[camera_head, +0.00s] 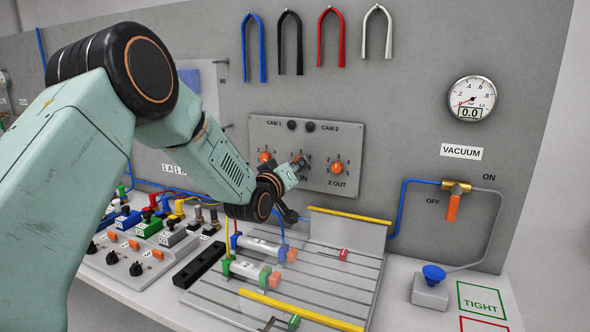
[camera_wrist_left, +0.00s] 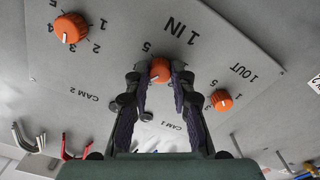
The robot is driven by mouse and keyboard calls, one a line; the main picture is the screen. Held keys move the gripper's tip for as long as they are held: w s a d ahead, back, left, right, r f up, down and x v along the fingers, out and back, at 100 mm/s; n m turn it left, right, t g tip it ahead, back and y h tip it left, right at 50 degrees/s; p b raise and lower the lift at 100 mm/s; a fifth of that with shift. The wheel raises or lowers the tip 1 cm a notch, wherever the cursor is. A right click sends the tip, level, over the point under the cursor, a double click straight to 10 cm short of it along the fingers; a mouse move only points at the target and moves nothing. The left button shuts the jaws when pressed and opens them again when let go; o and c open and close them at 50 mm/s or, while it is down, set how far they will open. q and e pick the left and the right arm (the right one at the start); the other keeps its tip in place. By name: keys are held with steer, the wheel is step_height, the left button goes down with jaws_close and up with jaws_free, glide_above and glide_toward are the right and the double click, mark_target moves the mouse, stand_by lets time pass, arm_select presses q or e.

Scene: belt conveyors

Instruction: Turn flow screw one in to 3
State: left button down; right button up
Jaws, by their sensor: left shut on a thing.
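The flow screw 1 IN is an orange knob (camera_wrist_left: 160,70) on the grey valve panel (camera_head: 262,126). In the wrist view it sits between the fingertips of my left gripper (camera_wrist_left: 159,78), which is shut on it. A 5 shows beside the knob; most of its scale is covered by the fingers, and I cannot tell which number its white mark points to. In the head view my left gripper (camera_head: 299,164) reaches the panel and hides this knob. My right gripper is not in view.
Orange knob 1 OUT (camera_head: 264,156) is left of the gripper and 2 OUT (camera_head: 337,168) right of it. Below are a slotted plate (camera_head: 330,290) with cylinders and yellow bars. Coloured hooks hang above. The vacuum gauge (camera_head: 471,100) and orange-handled valve (camera_head: 453,207) are at right.

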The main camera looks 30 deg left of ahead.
arm_select(q)
steer(key=n+b, duration=0.1)
steer(key=n, duration=0.4)
steer(key=shift+n, duration=0.3)
stand_by(0.5)
steer(key=c, duration=1.1)
jaws_free()
steer(key=shift+c, duration=0.2)
steer(key=s, duration=1.2)
steer(key=shift+d, duration=0.4)
